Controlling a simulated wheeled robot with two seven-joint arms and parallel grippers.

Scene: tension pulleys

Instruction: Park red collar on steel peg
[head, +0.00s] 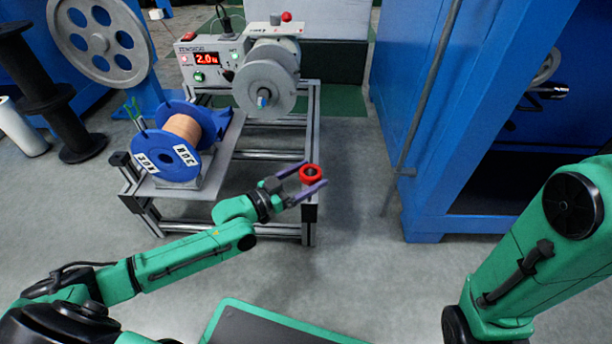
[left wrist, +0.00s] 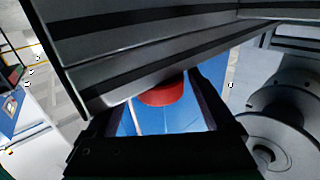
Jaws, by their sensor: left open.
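The red collar (head: 310,174) is a ring with a dark centre, at the front right corner of the metal frame in the head view. My left gripper (head: 308,177) is open, with its purple fingers on either side of the collar. In the left wrist view, the collar (left wrist: 162,92) shows between the spread fingers of the gripper (left wrist: 158,105), apparently with a gap on each side, against a grey beam. I cannot make out the steel peg in either view, nor whether the collar sits on it. My right arm shows at the right, but its gripper is out of view.
The metal frame (head: 265,155) carries a blue spool holder with copper wire (head: 182,127) and a tension unit (head: 212,64) with a grey pulley (head: 265,88). A blue cabinet (head: 425,205) stands to the right. Floor between frame and cabinet is clear.

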